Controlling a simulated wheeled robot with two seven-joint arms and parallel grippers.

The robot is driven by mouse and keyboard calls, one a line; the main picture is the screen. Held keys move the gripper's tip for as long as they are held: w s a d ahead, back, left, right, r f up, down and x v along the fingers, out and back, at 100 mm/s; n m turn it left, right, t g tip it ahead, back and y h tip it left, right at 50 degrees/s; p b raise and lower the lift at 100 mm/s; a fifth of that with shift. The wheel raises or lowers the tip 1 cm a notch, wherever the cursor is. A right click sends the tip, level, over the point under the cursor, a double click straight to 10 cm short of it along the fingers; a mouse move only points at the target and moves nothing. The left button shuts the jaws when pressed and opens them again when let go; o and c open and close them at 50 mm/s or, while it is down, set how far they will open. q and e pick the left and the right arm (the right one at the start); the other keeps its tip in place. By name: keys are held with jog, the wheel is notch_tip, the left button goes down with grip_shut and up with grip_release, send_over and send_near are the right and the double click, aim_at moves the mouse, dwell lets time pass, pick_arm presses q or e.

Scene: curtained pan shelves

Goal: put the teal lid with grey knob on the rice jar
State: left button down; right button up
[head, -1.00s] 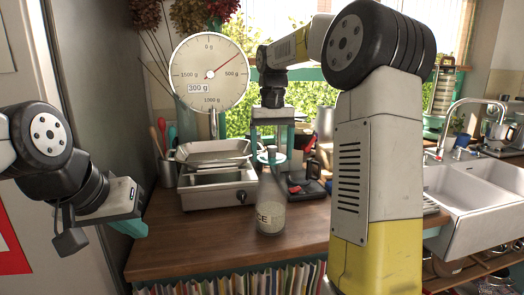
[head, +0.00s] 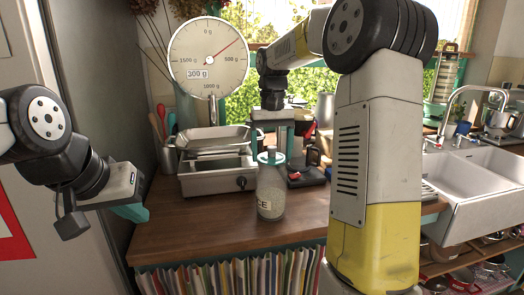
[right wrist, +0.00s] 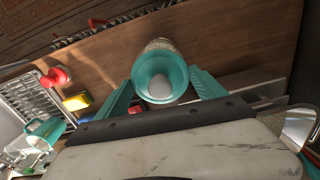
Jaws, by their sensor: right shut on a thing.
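The rice jar (head: 270,198), clear glass with pale rice and a label partly reading "CE", stands upright on the wooden counter. The teal lid (head: 271,158) is at the jar's mouth, between the teal fingers of my right gripper (head: 271,148), which is shut on it. In the right wrist view the lid (right wrist: 140,84) with its pale grey knob (right wrist: 162,88) sits between the fingers, and the jar (right wrist: 160,45) shows behind it. I cannot tell whether the lid is fully seated. My left gripper (head: 105,215) hangs at the left, away from the jar; its jaw opening is unclear.
A scale (head: 215,180) with a round dial stands left of the jar, and a utensil pot (head: 168,155) is beside it. Dark items with red parts (head: 305,172) lie behind the jar at right. A white sink (head: 480,180) is farther right. The counter front is clear.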

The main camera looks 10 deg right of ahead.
jog(key=shift+f, duration=0.65)
dwell(0.3)
jog(key=o, duration=1.5)
notch_tip(320, 180, up, 8)
jog(key=shift+f, duration=0.2)
jog(key=shift+r, duration=0.1)
jog(key=shift+s, duration=0.1)
jog(key=s+f+t, duration=0.2)
jog(key=s, duration=0.6)
jog(key=s+a+f+t+y, duration=0.1)
jog(key=s+f+t, duration=0.1)
jog(key=s, duration=0.6)
jog(key=s+a+f+n+t+y, duration=0.1)
jog(key=s+f+t, duration=0.1)
jog(key=s, duration=0.6)
jog(key=shift+a, duration=0.1)
